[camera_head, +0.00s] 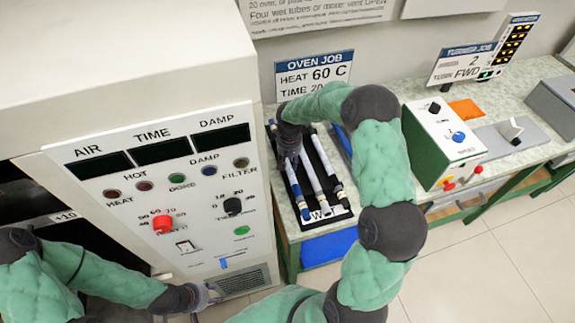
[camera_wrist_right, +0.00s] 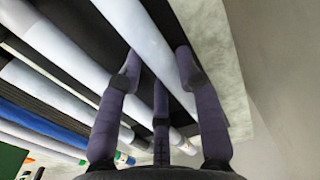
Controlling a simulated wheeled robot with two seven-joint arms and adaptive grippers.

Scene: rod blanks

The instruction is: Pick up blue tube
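A black rack (camera_head: 346,215) of long tubes lies on the counter beside the oven. A tube with a blue-looking section (camera_head: 296,187) lies at its left side, next to a white tube (camera_head: 312,178). Another blue strip (camera_head: 343,140) shows at the right, partly behind my arm. In the right wrist view a blue tube (camera_wrist_right: 45,122) lies to the left, away from the fingers. My right gripper (camera_head: 289,155) is over the rack's left side, fingers apart around a pale tube (camera_wrist_right: 140,35); contact cannot be told. My left gripper (camera_head: 212,293) is by the oven's lower panel; its fingers are too small to judge.
The oven (camera_head: 150,190) with its control panel stands close at the left. A green and white turner box (camera_head: 443,140) stands right of my right arm. A blue bin (camera_head: 327,246) is under the counter. The floor (camera_head: 490,260) at right is clear.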

